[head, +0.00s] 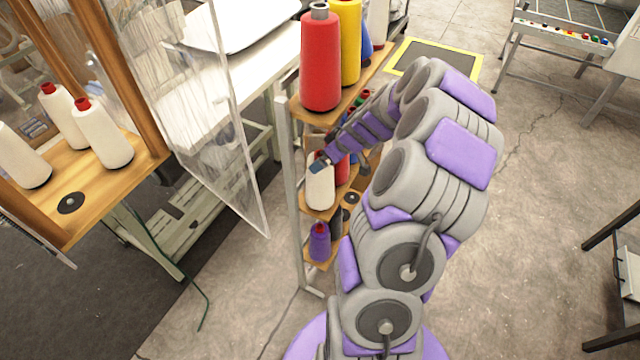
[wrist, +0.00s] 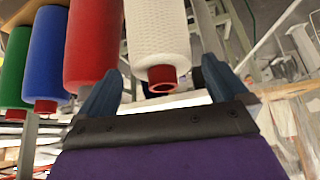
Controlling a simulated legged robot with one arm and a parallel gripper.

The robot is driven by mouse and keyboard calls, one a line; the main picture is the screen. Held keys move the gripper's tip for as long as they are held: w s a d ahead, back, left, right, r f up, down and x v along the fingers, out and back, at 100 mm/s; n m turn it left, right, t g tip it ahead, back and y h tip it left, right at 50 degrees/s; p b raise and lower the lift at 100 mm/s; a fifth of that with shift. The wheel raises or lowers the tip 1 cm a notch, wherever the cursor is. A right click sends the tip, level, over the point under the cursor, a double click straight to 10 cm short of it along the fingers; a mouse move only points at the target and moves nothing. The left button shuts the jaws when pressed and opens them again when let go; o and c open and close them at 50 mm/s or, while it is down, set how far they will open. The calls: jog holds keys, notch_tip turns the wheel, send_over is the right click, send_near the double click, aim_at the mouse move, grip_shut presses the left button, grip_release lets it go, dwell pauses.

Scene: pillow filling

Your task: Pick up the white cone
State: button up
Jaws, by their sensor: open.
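The white cone (head: 320,188) stands on the middle shelf of the narrow rack in the head view. In the wrist view the textured white cone (wrist: 158,30) appears with its red tip (wrist: 162,78) toward the camera. My gripper (head: 319,165) is at the top of this cone. In the wrist view my gripper (wrist: 160,80) is open, with one blue-grey finger on each side of the red tip. The left finger is close to the neighbouring red cone (wrist: 93,45). Whether either finger touches the white cone cannot be told.
Blue (wrist: 55,55) and green cones (wrist: 14,70) stand beyond the red one. A large red cone (head: 320,62) and a yellow cone (head: 346,45) are on the upper shelf (head: 325,118). A purple cone (head: 319,243) is below. A clear panel (head: 215,130) hangs left.

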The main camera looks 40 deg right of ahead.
aim_at(320, 179)
jog(key=x, duration=0.1)
jog(key=b+x, duration=0.1)
jog(key=x, duration=0.1)
jog(key=s+x, duration=0.1)
jog(key=x, duration=0.1)
jog(key=shift+w+d+f+b, duration=0.15)
jog(key=shift+f+b, duration=0.15)
jog(key=shift+f, duration=0.25)
jog(key=shift+r, duration=0.1)
jog(key=shift+c, duration=0.6)
grip_shut()
